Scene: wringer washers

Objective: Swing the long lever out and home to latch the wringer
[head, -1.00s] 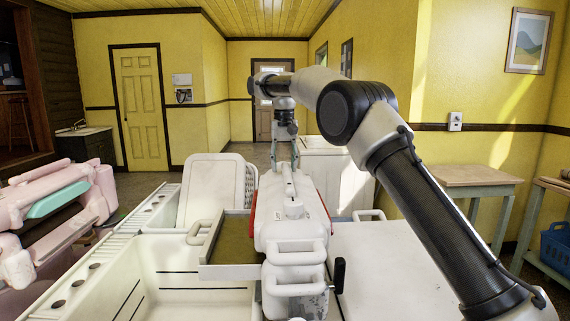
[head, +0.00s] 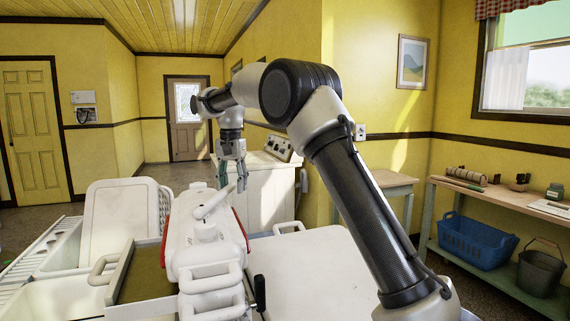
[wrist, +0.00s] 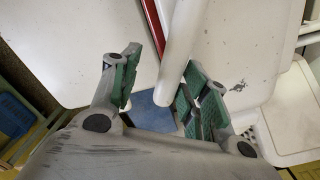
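The wringer (head: 208,248) is a white housing with red edges, standing between the tub and the white top at its right. The long lever (head: 211,204) is a white bar pivoted on top of the wringer; it points away and to the right. My gripper (head: 232,187) is at the lever's far end. In the wrist view the lever (wrist: 180,50) lies between the open green-padded fingers of my gripper (wrist: 162,62). Its rounded end is close to the right finger, and a gap shows at the left finger. I cannot tell whether it touches the right pad.
A brown-bottomed tray (head: 140,274) juts left of the wringer. A black-gripped crank (head: 260,292) sticks up at its front right. A white appliance (head: 262,190) stands behind my gripper. A shelf table at the right holds a blue basket (head: 478,240). The white top (head: 315,265) is clear.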

